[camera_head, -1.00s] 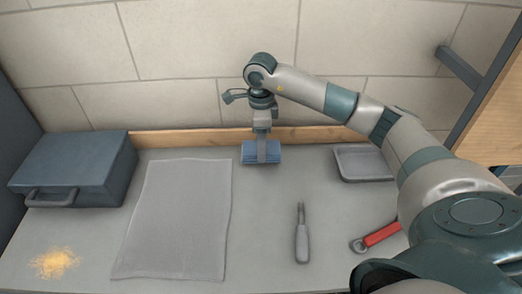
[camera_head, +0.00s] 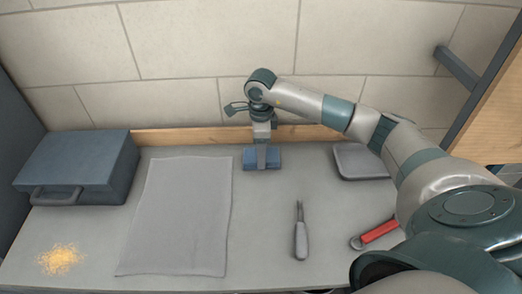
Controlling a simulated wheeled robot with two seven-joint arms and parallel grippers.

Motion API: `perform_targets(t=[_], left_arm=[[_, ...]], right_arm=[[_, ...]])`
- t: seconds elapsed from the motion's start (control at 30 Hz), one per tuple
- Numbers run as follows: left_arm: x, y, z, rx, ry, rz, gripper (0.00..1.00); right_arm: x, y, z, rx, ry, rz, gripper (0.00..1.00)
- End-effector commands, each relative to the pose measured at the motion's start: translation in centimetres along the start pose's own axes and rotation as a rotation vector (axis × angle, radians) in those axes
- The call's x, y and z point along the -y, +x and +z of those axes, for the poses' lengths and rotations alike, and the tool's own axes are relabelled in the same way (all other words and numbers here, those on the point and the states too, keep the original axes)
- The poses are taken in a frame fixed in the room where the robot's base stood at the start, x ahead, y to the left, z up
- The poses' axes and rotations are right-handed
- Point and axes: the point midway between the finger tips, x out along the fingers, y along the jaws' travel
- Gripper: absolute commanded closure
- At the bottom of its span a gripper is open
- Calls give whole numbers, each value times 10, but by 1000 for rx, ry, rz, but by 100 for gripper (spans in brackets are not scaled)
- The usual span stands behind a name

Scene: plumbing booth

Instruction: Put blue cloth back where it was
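The blue cloth (camera_head: 249,160) is a small folded bundle at the back of the grey bench, in front of the wooden strip, between the grey mat and the grey tray. My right gripper (camera_head: 262,163) points down over its middle and looks shut on it, with cloth showing on both sides of the fingers. The fingertips are partly hidden against the cloth. I cannot tell whether the cloth touches the bench or hangs just above it. My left gripper is not in view.
A blue-grey case (camera_head: 80,165) stands at the left, with yellow shavings (camera_head: 60,259) in front of it. A grey mat (camera_head: 180,215) lies flat. A grey-handled tool (camera_head: 300,238), a red wrench (camera_head: 379,231) and a shallow tray (camera_head: 358,173) are to the right, near my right arm.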

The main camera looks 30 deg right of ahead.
Motion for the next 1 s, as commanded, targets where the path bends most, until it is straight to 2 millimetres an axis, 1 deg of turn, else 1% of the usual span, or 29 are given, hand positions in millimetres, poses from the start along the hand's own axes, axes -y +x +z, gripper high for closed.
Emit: perform_targets(t=[0.07,0.1,0.17,0.47,0.63,0.67,0.77,0.87,1.0], left_arm=[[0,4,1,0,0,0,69],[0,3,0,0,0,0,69],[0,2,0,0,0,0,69],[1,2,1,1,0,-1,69],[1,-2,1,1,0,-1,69],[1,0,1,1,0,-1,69],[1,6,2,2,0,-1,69],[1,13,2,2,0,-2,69],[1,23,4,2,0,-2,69]], right_arm=[[0,3,0,0,0,0,67],[0,2,0,0,0,0,41],[0,2,0,0,0,0,27],[0,2,0,0,0,0,27],[0,-2,0,0,0,0,27],[0,-3,0,0,0,-1,27],[1,-11,0,1,0,-3,27],[1,-24,0,2,-1,-4,27],[2,-48,0,3,0,-6,27]])
